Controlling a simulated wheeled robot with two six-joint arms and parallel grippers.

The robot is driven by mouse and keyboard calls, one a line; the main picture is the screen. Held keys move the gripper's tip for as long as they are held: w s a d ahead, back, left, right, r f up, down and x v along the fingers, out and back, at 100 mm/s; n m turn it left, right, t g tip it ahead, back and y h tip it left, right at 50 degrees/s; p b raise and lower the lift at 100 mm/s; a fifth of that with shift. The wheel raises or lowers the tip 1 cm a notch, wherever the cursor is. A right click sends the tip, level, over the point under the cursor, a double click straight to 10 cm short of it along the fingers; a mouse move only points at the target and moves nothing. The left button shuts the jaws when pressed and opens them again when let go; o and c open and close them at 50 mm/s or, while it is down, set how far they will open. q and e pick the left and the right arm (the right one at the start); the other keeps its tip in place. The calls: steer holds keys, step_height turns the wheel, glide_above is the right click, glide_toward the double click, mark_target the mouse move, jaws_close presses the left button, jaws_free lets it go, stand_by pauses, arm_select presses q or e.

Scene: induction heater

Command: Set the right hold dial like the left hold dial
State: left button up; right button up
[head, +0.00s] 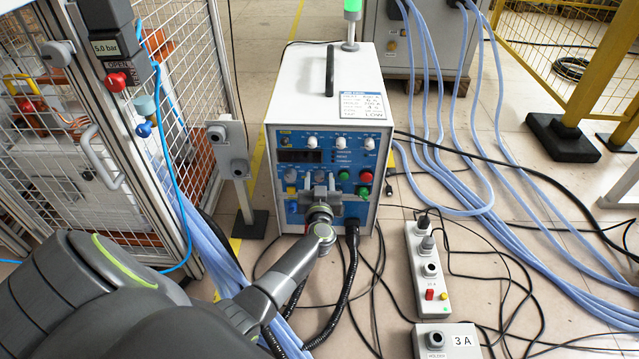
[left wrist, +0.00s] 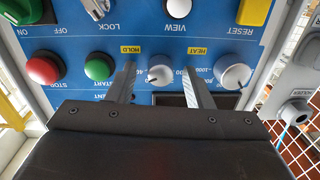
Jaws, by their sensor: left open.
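The blue front panel (head: 330,150) of the white heater carries the dials. My left gripper (head: 320,192) is at its lower middle and hides some of them. In the left wrist view my open left gripper (left wrist: 161,68) has one finger on each side of a white dial (left wrist: 160,76); I cannot tell whether they touch it. This dial is near the yellow HOLD label (left wrist: 130,49). Another white dial (left wrist: 235,77) is to the right, beyond the yellow HEAT label (left wrist: 198,50). The exact settings are too small to read. My right gripper is not in view.
Green START (left wrist: 99,67) and red STOP (left wrist: 44,68) buttons are left of the fingers in the left wrist view. A white settings card (head: 361,105) lies on the heater top. Cables and a power strip (head: 428,268) lie on the floor to the right.

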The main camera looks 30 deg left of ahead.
arm_select(q)
steer(key=shift+c, duration=0.3)
steer(key=c, duration=0.9)
